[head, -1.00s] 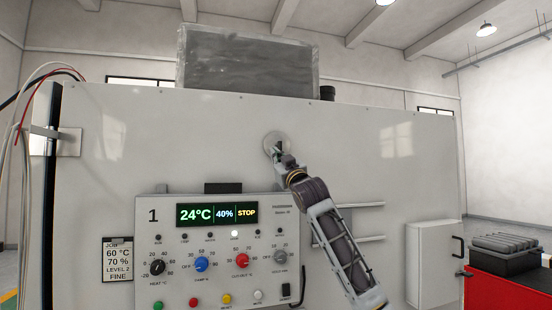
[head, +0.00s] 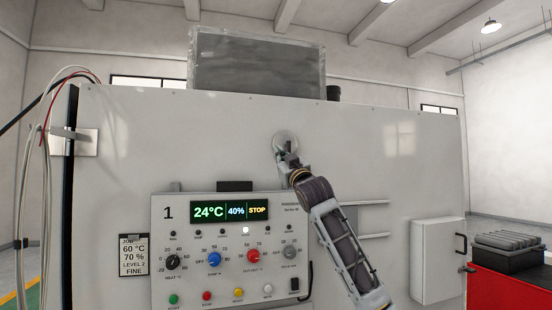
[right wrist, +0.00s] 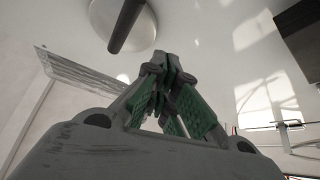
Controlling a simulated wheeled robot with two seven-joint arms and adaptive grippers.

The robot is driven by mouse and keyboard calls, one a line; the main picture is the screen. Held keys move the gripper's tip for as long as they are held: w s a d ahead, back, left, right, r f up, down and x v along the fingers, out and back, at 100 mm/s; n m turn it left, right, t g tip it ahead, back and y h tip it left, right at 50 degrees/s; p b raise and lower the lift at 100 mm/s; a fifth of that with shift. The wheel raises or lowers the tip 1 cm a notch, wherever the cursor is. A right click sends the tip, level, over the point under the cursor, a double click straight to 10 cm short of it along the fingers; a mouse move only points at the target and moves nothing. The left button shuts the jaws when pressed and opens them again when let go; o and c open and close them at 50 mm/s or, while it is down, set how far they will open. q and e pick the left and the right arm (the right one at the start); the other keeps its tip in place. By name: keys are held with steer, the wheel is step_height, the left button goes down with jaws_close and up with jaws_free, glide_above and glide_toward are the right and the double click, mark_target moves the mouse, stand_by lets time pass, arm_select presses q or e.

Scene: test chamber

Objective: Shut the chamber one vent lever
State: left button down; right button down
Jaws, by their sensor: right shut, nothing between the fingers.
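The vent lever shows in the right wrist view as a dark bar (right wrist: 126,28) across a pale round plate (right wrist: 146,34). In the head view the round plate (head: 284,140) sits on the upper front of chamber one, and the bar is largely hidden by my gripper or too small to make out. My right gripper (head: 288,157) is just below the plate in the head view. In the right wrist view its fingertips (right wrist: 168,62) are together and empty, apart from the bar in the picture; contact with the plate cannot be told. My left gripper is not in view.
A control panel (head: 180,232) marked 1 juts out below and left of my right arm; its display reads 24°C, 40%, STOP. Rails (head: 366,203) and a white box (head: 436,262) lie to the right. Cables (head: 28,165) hang at left. The upper front is otherwise clear.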

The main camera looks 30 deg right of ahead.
steer(key=s+d+b, duration=0.2)
steer(key=s, duration=0.5)
steer(key=shift+s, duration=0.35)
steer(key=shift+d, duration=0.15)
steer(key=shift+f, duration=0.1)
